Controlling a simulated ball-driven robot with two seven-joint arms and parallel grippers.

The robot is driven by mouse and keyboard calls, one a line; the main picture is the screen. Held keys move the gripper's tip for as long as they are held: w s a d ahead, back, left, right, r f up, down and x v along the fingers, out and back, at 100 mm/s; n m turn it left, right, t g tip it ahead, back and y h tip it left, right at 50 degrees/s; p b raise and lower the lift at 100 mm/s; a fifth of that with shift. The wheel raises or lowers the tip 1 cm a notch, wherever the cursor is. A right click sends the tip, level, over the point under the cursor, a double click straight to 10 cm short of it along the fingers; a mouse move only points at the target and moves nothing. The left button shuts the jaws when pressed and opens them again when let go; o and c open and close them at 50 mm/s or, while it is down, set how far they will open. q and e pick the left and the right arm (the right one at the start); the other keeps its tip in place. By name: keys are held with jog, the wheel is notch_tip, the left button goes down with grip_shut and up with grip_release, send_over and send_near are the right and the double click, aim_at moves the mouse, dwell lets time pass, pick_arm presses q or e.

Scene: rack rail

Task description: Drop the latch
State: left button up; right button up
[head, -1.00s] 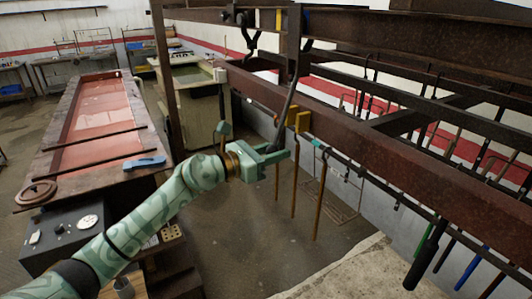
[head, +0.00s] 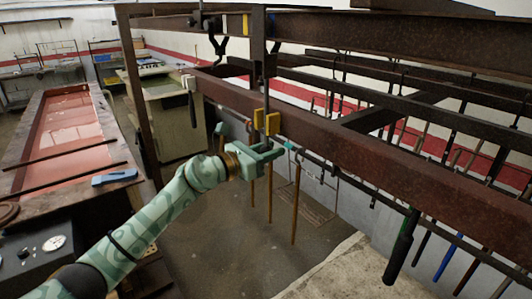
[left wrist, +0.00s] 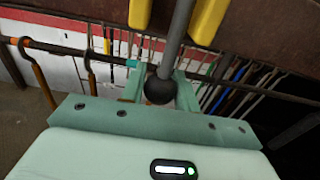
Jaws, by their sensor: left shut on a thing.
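The latch is a grey lever (head: 262,92) that hangs nearly upright from the rack's post, in front of the brown rail (head: 340,145). Its shaft lies between two yellow catch pieces, the left one (head: 258,118) and the right one (head: 273,123). In the left wrist view the shaft (left wrist: 181,32) passes between the yellow pieces (left wrist: 208,18) and ends in a dark ball knob (left wrist: 160,88). My left gripper (head: 275,153) is shut on the latch at the knob, just below the yellow pieces. Contact between shaft and catch cannot be told. My right gripper is not in view.
Brown-handled rods (head: 296,205) hang from a thin rail close to my left gripper. A black-handled tool (head: 401,247) hangs at the right. A red-bedded table (head: 70,130) stands left. Open floor (head: 215,245) lies below the gripper.

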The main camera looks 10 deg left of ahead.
pick_arm(q)
jog(key=o, duration=0.9)
jog(key=shift+a, duration=0.1)
jog(key=shift+s+a, duration=0.2)
jog(key=shift+s, duration=0.1)
jog(key=shift+p+v, duration=1)
jog(key=shift+v, duration=2.1)
